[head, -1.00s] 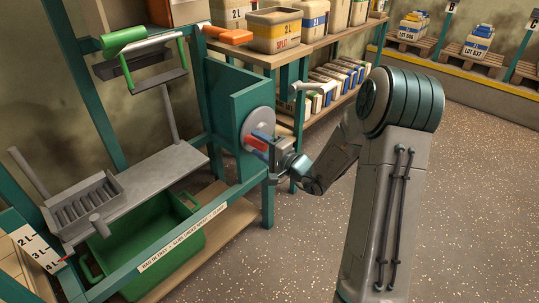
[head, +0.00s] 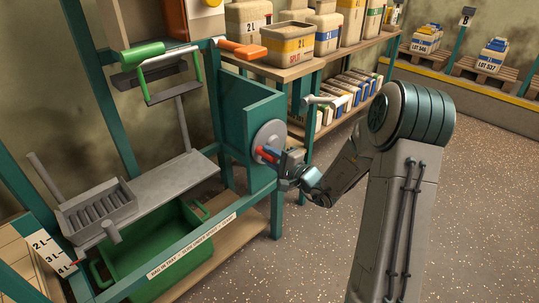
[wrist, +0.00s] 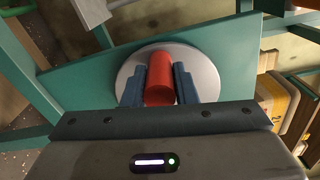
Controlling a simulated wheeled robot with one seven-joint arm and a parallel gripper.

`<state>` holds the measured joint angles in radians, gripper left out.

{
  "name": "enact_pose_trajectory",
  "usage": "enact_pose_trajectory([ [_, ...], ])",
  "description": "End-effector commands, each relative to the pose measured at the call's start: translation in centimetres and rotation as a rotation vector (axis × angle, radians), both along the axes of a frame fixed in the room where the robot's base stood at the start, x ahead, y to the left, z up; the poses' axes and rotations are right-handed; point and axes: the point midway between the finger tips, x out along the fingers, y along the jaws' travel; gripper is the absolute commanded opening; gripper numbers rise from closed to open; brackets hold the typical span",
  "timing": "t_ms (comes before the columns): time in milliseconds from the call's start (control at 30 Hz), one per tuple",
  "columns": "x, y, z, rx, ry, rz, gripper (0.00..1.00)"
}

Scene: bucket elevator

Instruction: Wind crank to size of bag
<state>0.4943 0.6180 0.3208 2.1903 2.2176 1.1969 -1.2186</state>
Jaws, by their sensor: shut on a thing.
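The crank is a grey disc (head: 270,136) on a teal plate, with a red handle (head: 264,155) near its lower edge. My gripper (head: 277,155) is shut on the red handle. In the wrist view, the blue fingers stand on either side of the red handle (wrist: 160,78), in front of the disc (wrist: 206,76). A white scale (head: 46,252) marked 2 L, 3 L and 4 L is at the lower left, with a small red pointer (head: 78,262) near the 4 L mark. An open-topped tan bag marked SPLIT (head: 290,42) sits on the shelf.
A green bin (head: 150,250) stands under a grey tray (head: 98,208) in the teal frame. A green-handled bar (head: 142,50) and an orange handle (head: 243,49) are above. More bags (head: 327,30) line the shelf. The floor at right is clear.

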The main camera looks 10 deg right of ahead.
Motion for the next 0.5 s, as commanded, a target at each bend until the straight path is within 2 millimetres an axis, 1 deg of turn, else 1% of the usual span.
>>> enact_pose_trajectory([
  [33,0.18,-0.05,1.09,0.023,0.003,-0.001,0.00],
  [200,0.27,-0.11,1.35,0.065,0.029,-0.001,0.00],
  [500,0.36,-0.14,1.59,0.071,0.028,-0.001,0.00],
])
